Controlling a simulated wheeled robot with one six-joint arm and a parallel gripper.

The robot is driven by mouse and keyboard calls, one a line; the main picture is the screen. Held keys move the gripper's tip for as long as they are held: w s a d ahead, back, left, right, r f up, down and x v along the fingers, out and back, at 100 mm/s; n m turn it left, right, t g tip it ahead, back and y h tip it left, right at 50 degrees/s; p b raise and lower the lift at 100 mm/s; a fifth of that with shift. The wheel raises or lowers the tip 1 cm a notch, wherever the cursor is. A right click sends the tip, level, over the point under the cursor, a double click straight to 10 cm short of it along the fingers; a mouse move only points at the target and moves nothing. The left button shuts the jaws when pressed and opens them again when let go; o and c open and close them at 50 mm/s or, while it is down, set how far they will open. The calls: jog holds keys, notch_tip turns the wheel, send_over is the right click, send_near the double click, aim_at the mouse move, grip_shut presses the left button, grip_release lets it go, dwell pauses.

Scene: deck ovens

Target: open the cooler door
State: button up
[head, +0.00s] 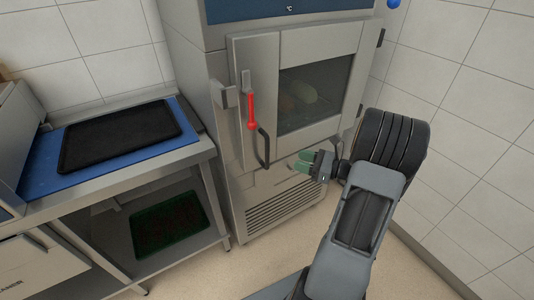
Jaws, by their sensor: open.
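The steel cooler (213,125) stands in the middle of the head view, with a blue panel marked °C on top. Its door (318,42) has a dark glass window (313,95) and hinges on the right edge. I cannot tell whether the door is fully closed. A dark bar handle (264,147) sits low on the door's left side, with a red lever (252,112) just above it. My gripper (308,163) has greenish fingertips pointing left, toward the handle. It is open and empty, to the right of the handle and apart from it, in front of the door's lower part.
A steel table (165,160) stands on the left, close to the cooler, with a blue mat (38,173) and a black tray (118,134) on it. A dark green tray (172,224) lies on its lower shelf. A tiled wall (465,130) bounds the right side.

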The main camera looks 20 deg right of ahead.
jog(key=t, duration=0.1)
send_over(267, 166)
jog(key=shift+w+d+f+m, duration=0.15)
jog(key=shift+w+d+m, duration=0.05)
jog(key=shift+w+m, duration=0.25)
grip_shut()
dwell(0.4)
